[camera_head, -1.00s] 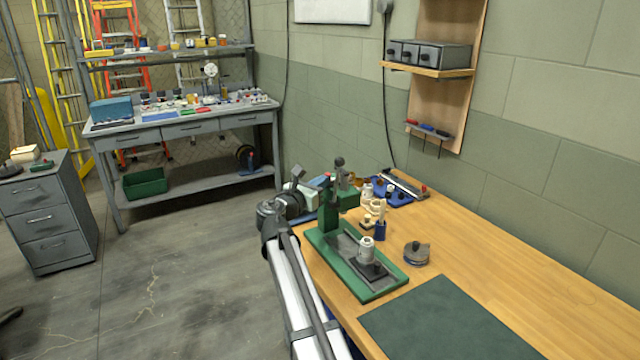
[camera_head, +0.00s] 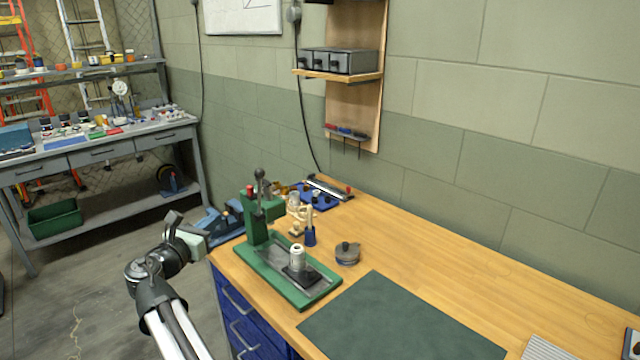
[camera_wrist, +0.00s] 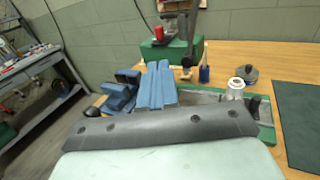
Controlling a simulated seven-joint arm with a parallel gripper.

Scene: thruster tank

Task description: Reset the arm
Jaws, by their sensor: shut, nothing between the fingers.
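My gripper (camera_wrist: 158,68) is shut and empty in the wrist view, its blue fingers together and pointing forward over the near left corner of the workbench (camera_head: 420,240). In the head view my arm comes up from the bottom left, and the pale gripper body is beside the bench's left end. The blue fingers are hard to tell there from a blue vise-like object (camera_wrist: 120,90) at that corner. The green press (camera_head: 262,225) stands just right of my gripper, with a white cylindrical part (camera_head: 297,257) on a dark block on its base.
A round grey metal piece (camera_head: 347,254), a blue holder (camera_head: 310,236) and a dark green mat (camera_head: 400,320) lie on the bench. A shelf with grey drawers (camera_head: 340,61) hangs on the wall. A grey side table (camera_head: 100,150) stands left. The bench's right side is mostly clear.

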